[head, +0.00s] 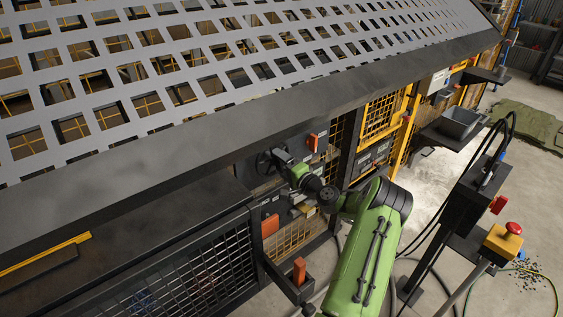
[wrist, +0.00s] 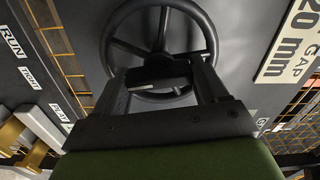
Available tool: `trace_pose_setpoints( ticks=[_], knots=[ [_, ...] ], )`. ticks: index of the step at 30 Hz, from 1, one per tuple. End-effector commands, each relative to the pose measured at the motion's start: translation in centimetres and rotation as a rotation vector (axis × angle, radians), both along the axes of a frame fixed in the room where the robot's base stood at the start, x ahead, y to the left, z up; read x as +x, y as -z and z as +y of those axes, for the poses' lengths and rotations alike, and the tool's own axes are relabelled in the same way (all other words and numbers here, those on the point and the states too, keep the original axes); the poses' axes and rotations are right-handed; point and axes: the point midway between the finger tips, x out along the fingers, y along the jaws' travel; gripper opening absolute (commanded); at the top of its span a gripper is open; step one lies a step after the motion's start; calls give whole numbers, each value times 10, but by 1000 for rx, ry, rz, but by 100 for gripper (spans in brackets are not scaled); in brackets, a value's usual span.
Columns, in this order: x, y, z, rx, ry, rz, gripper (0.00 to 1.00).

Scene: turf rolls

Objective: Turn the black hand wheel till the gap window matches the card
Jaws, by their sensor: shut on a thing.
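The black hand wheel (wrist: 206,32) is mounted on a dark panel and fills the upper middle of the wrist view. In the head view the wheel (head: 266,163) is small and partly covered by my arm. My gripper (wrist: 162,84) is shut on the wheel's near, lower rim. In the head view my gripper (head: 283,158) reaches the wheel from the right. A pale card (wrist: 292,48) reading "20 mm" and "GAP" is at the upper right of the wrist view. I cannot make out the gap window in either view.
Labels RUN (wrist: 12,41), TIGHT (wrist: 31,78) and another sit left of the wheel, near a brass-coloured part (wrist: 18,140). An orange handle (head: 299,271) sits low in the head view. A yellow box with a red button (head: 513,228) stands right of my arm.

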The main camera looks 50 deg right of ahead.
Motion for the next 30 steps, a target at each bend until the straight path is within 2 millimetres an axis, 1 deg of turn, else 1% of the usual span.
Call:
trace_pose_setpoints(
  ticks=[9, 24, 25, 29, 30],
  knots=[
    [-1, 1, 0, 108, -1, -9, 18],
    [-1, 2, 0, 125, 0, -11, 18],
    [-1, 2, 0, 125, 0, -11, 74],
    [-1, 2, 0, 124, 0, -11, 94],
    [0, 2, 0, 123, 0, -12, 94]
  ],
)
